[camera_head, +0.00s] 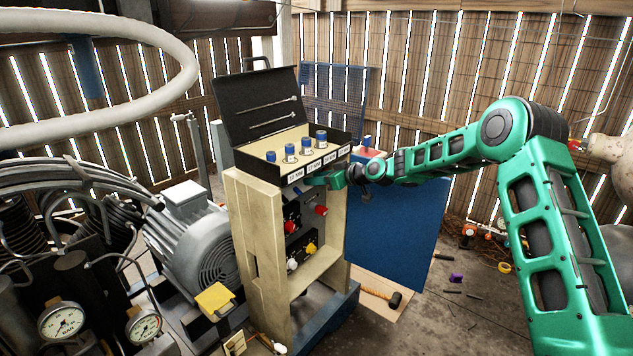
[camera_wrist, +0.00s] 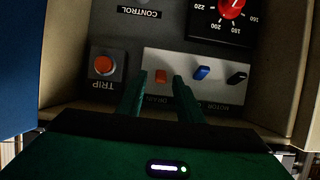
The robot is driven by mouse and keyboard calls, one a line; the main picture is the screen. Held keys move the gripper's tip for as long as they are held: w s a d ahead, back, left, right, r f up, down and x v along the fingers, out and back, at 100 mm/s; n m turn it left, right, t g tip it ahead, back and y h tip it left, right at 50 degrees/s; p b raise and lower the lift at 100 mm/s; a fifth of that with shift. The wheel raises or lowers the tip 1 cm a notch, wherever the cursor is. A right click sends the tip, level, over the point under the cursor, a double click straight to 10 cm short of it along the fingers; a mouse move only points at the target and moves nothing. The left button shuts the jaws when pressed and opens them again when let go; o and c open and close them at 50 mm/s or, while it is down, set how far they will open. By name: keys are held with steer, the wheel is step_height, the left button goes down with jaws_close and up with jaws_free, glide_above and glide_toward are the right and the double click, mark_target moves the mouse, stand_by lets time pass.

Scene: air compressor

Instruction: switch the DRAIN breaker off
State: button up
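A light grey breaker plate (camera_wrist: 215,92) carries a red toggle (camera_wrist: 161,76), a blue toggle (camera_wrist: 201,73) and a black toggle (camera_wrist: 236,77) in a row. The lettering below the red toggle is partly hidden by a finger and looks like DRAIN; MOTOR is under the blue one. My gripper (camera_wrist: 158,80) is open, its two green fingers on either side of the red toggle. I cannot tell whether they touch it. In the head view my gripper (camera_head: 325,180) is at the upper front of the wooden cabinet, below the labelled tray; the toggles are hidden there.
An orange TRIP button (camera_wrist: 104,65) is left of the plate, and a red dial (camera_wrist: 231,8) is above right. The cabinet (camera_head: 258,232) has side walls flanking the panel. A black case (camera_head: 262,110) stands open on top. A blue board (camera_head: 392,225) stands to its right.

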jaws_close()
steer(key=shift+d+f, duration=0.1)
steer(key=shift+d, duration=0.05)
steer(key=shift+d+f+t+y, duration=0.1)
steer(key=shift+f+t+y, duration=0.55)
steer(key=shift+t+y, duration=0.55)
steer(key=shift+d+f+t+y, duration=0.1)
steer(key=shift+f+t+y, duration=0.6)
steer(key=shift+t+y, duration=0.5)
steer(key=shift+f+t+y, duration=0.65)
steer(key=shift+t+y, duration=0.25)
steer(key=shift+y, duration=0.5)
steer(key=shift+f, duration=0.1)
